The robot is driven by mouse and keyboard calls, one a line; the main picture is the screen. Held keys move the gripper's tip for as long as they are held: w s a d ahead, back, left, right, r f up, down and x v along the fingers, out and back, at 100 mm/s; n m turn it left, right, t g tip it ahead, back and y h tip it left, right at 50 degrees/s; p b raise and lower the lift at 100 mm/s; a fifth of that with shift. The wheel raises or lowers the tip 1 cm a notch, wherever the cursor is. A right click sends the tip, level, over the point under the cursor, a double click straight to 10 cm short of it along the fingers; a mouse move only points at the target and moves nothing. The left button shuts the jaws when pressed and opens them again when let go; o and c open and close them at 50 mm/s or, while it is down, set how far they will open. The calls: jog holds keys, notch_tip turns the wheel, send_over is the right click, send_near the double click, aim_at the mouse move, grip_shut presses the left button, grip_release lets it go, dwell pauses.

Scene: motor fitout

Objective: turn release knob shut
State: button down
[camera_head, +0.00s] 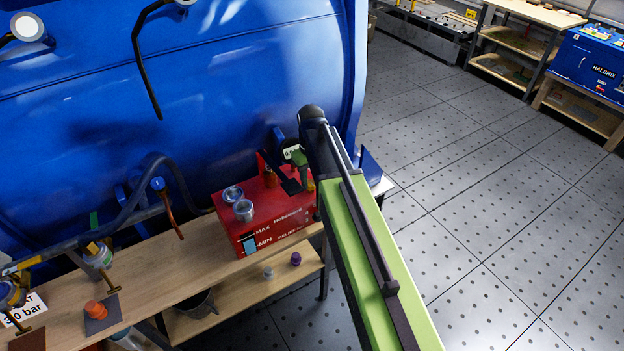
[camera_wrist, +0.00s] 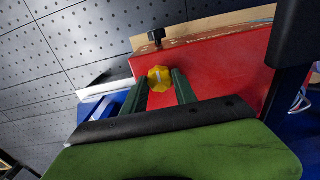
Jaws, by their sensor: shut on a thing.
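The yellow, many-sided knob (camera_wrist: 160,78) with a pale mark across its face sits on the red box (camera_wrist: 225,68) in the wrist view. My gripper (camera_wrist: 159,84) has its two dark green fingers on either side of the knob, shut on it. In the head view the red box (camera_head: 262,222) stands on the wooden bench, and my gripper (camera_head: 296,172) reaches its right end from above.
Two round metal-and-glass fittings (camera_head: 243,210) stand on the box top. A black knob (camera_wrist: 156,37) shows at the box's edge in the wrist view. The large blue tank (camera_head: 230,90) rises behind the bench (camera_head: 165,262). Open floor (camera_head: 480,200) lies to the right.

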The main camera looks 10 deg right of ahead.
aim_at(311, 182)
jog(key=shift+w, duration=0.15)
jog(key=c, duration=1)
grip_release()
notch_tip(311, 182, up, 17)
jog(key=p, duration=1.7)
jog(key=shift+r, duration=0.2)
